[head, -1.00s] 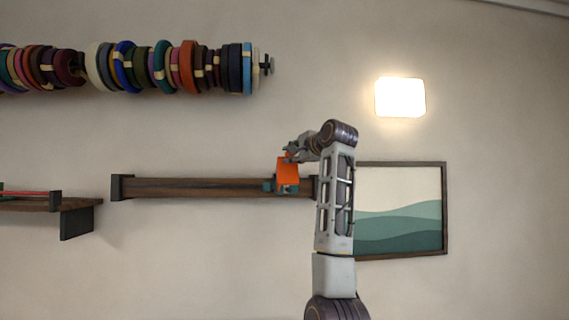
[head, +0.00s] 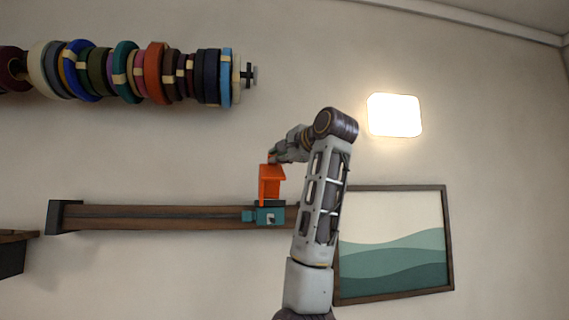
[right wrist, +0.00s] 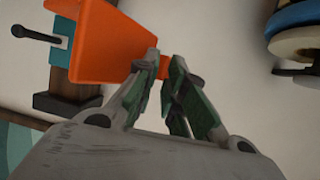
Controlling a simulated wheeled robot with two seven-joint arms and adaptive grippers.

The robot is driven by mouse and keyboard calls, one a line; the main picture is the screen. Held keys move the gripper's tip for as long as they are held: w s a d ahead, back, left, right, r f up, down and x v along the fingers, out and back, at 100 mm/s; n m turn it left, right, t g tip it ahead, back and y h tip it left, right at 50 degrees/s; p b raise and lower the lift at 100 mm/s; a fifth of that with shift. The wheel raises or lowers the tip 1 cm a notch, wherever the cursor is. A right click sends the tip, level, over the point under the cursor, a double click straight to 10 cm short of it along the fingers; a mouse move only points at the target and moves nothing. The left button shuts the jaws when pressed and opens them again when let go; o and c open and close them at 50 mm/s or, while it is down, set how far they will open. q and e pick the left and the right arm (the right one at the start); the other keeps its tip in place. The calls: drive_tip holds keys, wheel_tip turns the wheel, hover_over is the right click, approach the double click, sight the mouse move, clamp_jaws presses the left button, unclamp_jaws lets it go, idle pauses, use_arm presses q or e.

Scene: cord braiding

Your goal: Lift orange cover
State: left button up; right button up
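The orange cover (head: 270,184) is raised just above the teal block (head: 264,216) on the wooden rail (head: 160,215). My right gripper (head: 272,157) is at the top of the cover. In the right wrist view, the cover (right wrist: 112,42) reaches to my right gripper's fingertips (right wrist: 165,66), with a bit of its orange edge between them. Part of the teal block (right wrist: 60,56) shows beyond the cover's side. My left gripper is in neither view.
A rod of colourful rings (head: 140,72) hangs on the wall at upper left. A framed picture (head: 395,285) hangs right of my right arm, below a bright wall lamp (head: 394,115). The wall above the cover is clear. A dark shelf end (head: 12,258) shows at far left.

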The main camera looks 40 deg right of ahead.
drive_tip(key=shift+o, duration=1.2)
drive_tip(key=shift+w+f, duration=0.15)
drive_tip(key=shift+f, duration=0.35)
drive_tip(key=o, duration=0.5)
drive_tip(key=shift+w+a+r, duration=0.1)
drive_tip(key=shift+w+a, duration=0.2)
drive_tip(key=shift+a, duration=0.25)
drive_tip(key=shift+c, duration=0.2)
drive_tip(key=shift+d, duration=0.1)
drive_tip(key=shift+s+d, duration=0.1)
drive_tip(key=shift+d, duration=0.05)
drive_tip(key=shift+r, duration=0.1)
drive_tip(key=shift+s+d+r+p, duration=0.15)
drive_tip(key=shift+s+r+p, duration=0.4)
drive_tip(key=shift+r, duration=0.2)
drive_tip(key=shift+s+d+r+p, duration=0.1)
drive_tip(key=shift+s+r+p, duration=0.55)
drive_tip(key=shift+s+r, duration=0.5)
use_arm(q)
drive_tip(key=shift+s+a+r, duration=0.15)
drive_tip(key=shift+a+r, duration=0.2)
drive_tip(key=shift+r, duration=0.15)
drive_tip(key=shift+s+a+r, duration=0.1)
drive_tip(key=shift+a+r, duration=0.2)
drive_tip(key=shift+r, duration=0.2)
use_arm(e)
drive_tip(key=s+r, duration=0.6)
drive_tip(key=r, duration=0.2)
drive_tip(key=shift+d+r, duration=0.3)
drive_tip(key=shift+d, duration=0.1)
